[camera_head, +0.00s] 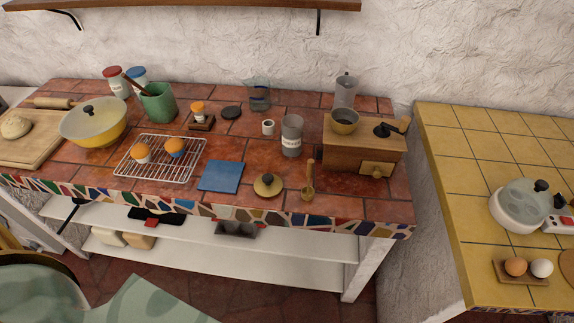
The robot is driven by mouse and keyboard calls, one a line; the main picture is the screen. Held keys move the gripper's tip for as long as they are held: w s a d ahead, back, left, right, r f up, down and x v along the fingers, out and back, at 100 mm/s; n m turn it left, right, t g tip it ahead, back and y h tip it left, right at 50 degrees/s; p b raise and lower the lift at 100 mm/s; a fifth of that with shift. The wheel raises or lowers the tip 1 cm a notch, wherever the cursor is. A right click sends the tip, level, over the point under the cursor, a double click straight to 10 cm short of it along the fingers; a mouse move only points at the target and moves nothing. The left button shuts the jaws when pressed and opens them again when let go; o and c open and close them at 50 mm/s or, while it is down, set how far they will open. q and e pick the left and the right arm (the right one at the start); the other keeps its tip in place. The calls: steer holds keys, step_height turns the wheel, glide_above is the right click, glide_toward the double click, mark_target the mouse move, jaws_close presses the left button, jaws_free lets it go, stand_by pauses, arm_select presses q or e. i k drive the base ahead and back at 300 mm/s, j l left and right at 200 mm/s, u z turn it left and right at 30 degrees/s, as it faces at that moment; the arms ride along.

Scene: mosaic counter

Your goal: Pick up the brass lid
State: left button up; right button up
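The brass lid (268,185) lies on the red tiled counter near its front edge, with its dark knob up. It sits between a blue cloth (221,176) on its left and a brass scoop (308,188) with a wooden handle on its right. Nothing covers the lid. Neither of my grippers shows in the head view.
A wooden grinder (352,155) with an open brass bowl stands behind and right of the lid. A labelled grey canister (291,136) stands behind it. A wire rack (161,158) is to the left. The mosaic edge (253,214) runs close in front.

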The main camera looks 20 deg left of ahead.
mark_target(268, 185)
steer(key=u, duration=1.2)
